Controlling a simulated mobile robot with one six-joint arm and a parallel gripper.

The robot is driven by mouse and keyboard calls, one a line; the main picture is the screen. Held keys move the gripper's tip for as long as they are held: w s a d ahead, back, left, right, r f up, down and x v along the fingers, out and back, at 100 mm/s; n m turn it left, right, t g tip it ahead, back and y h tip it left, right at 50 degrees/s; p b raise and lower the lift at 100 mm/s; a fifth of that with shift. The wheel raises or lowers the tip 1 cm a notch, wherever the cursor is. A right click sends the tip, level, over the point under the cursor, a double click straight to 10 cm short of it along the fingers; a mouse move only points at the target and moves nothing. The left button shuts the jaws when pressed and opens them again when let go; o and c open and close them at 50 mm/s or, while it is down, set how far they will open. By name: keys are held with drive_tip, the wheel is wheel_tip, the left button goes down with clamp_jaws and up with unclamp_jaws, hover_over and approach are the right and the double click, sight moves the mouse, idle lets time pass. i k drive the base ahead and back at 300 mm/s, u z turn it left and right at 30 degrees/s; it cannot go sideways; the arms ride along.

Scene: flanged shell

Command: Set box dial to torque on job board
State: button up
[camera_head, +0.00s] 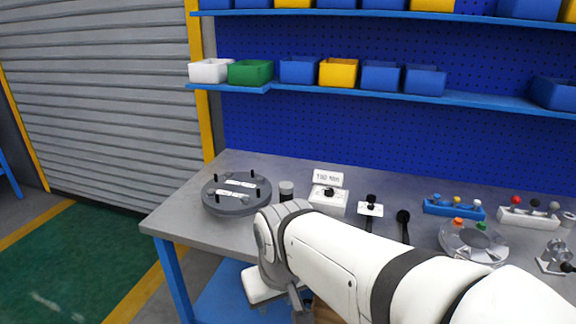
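A white box (328,200) with a black dial (328,192) on its top stands on the workbench, left of the middle. The dial's setting is too small to read. A small white job board (328,178) stands upright just behind the box; its lettering is too small to read surely. My white arm reaches in from the lower right and passes in front of the box's lower side. My gripper (297,303) hangs at the bench's front edge, lower left of the box and apart from it. Its fingers are mostly hidden, so its opening does not show.
A round grey flanged part (236,204) with black pins and a small jar (286,190) stand left of the box. A white plate with a black knob (371,208), a black-headed tool (403,217), a clear dish (470,243) and peg racks (453,209) stand right.

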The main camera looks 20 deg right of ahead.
sight(329, 192)
drive_tip(key=z, duration=0.5)
drive_tip(key=i, duration=0.9)
drive_tip(key=z, duration=0.45)
drive_tip(key=k, duration=0.9)
drive_tip(key=z, duration=0.15)
drive_tip(key=i, duration=0.9)
drive_tip(key=u, duration=0.05)
